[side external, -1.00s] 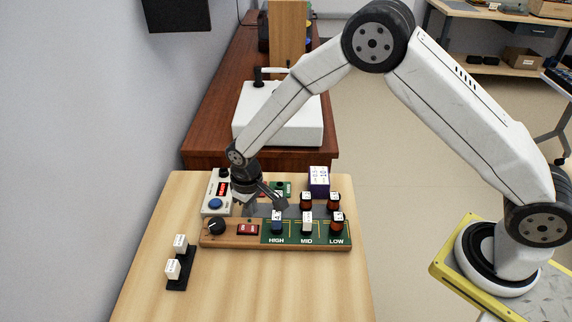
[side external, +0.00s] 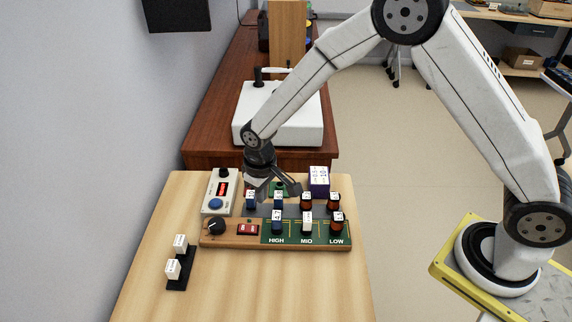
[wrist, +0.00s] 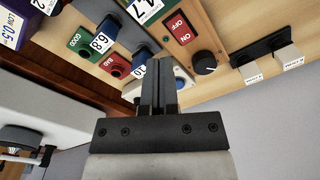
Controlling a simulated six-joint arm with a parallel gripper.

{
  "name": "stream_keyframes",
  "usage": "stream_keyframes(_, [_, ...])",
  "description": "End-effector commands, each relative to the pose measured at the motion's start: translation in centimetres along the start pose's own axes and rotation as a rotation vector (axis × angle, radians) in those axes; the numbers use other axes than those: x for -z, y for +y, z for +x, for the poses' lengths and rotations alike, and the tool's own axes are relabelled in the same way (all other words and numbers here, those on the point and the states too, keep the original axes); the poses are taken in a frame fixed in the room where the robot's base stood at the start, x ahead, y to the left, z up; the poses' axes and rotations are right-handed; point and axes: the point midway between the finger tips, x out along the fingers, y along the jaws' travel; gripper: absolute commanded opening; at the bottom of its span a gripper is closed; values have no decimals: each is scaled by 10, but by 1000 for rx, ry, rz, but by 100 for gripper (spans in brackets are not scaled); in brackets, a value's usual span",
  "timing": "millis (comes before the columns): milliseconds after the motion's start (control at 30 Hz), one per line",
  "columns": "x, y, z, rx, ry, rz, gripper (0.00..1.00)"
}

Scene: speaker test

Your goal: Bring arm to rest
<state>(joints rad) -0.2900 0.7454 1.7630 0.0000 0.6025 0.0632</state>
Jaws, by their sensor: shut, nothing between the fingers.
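My gripper (side external: 272,191) is shut and empty, above the back part of the speaker test board (side external: 225,241) in the side view. In the wrist view its closed fingers (wrist: 159,70) point down toward the board, and they hide part of the meter box. The board carries a red switch (side external: 248,230), a black knob (side external: 216,226) and a green panel marked HIGH, MID and LOW (side external: 291,240). Blue, white and brown parts stand in it. A meter box (side external: 209,201) with a red display and a blue button is at the board's back left.
Two white blocks sit on a black holder (side external: 186,272) at the left of the wooden table (side external: 290,288). A purple box (side external: 319,182) stands at the board's back right. A white machine (side external: 290,112) stands on the brown bench behind. The table's front is clear.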

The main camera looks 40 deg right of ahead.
Motion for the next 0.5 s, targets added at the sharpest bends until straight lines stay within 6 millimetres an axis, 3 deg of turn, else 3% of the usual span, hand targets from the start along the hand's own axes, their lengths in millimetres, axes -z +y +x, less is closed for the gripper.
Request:
stream_keyframes(200, [-32, 31, -37, -1, 47, 52, 0])
stream_keyframes(500, [-90, 65, -75, -9, 112, 125, 0])
